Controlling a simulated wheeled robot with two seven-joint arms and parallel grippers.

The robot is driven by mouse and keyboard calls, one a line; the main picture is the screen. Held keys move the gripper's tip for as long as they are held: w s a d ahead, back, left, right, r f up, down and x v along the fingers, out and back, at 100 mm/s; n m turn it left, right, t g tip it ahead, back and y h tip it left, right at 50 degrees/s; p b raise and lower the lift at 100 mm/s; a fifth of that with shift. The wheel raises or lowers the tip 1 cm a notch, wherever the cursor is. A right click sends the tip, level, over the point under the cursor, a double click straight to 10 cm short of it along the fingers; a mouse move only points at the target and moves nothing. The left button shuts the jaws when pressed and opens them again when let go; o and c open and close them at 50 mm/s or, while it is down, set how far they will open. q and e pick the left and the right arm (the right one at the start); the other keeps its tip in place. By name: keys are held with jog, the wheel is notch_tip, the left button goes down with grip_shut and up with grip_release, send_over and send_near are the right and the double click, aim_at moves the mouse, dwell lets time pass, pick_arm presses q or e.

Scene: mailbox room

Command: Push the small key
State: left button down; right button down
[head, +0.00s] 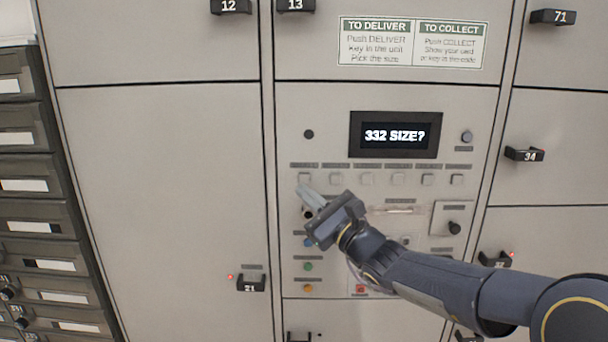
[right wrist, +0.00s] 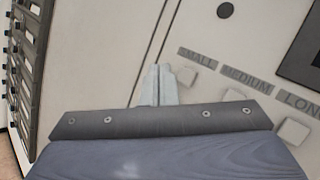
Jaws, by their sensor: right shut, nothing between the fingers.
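The small key (head: 305,179) is the leftmost pale square key in the row under the display. In the right wrist view the small key (right wrist: 186,75) sits under the label SMALL, partly hidden by my fingers. My right gripper (head: 302,189) is shut and empty, its fingertips just below the small key in the head view. In the right wrist view the fingertips (right wrist: 158,69) are just left of that key. I cannot tell whether they touch the panel. The display (head: 395,135) reads "332 SIZE?". My left gripper is not in view.
The medium key (right wrist: 234,95) and several more keys continue the row to the right. Coloured buttons, such as a green one (head: 308,267), lie below my gripper. A dark knob (head: 454,228) is at right. Locker doors surround the panel, with dark letterboxes (head: 25,185) at far left.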

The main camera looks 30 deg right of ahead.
aim_at(291, 173)
jog(key=shift+w+d, duration=0.45)
jog(key=shift+w, duration=0.25)
jog(key=shift+w+d, duration=0.45)
jog(key=shift+w, duration=0.25)
jog(key=shift+w, duration=0.15)
dwell(1.0)
jog(key=shift+w+d+b, duration=0.2)
jog(key=shift+w+b, duration=0.05)
jog(key=shift+b, duration=0.1)
